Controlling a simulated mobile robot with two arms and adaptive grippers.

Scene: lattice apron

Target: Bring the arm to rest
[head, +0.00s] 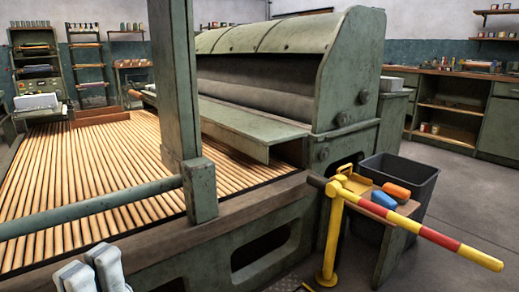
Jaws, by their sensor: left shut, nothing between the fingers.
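My left gripper (91,267) shows at the bottom left edge, its pale grey fingers shut with nothing between them. It is in front of the machine's side rail, low in the picture. A red and yellow striped arm (412,227) is on a yellow post (330,245) at the right of the machine. The striped arm slopes down to the right, its far end free in the air. My left gripper is well to the left of it and apart from it. My right gripper is not in view.
A slatted wooden apron (75,180) lies in the green machine (345,75). A green upright (177,90) and a horizontal bar (85,212) stand before it. A dark bin (415,180) and a small stand with orange (397,190) and blue (383,200) items are behind the striped arm. Floor at right is clear.

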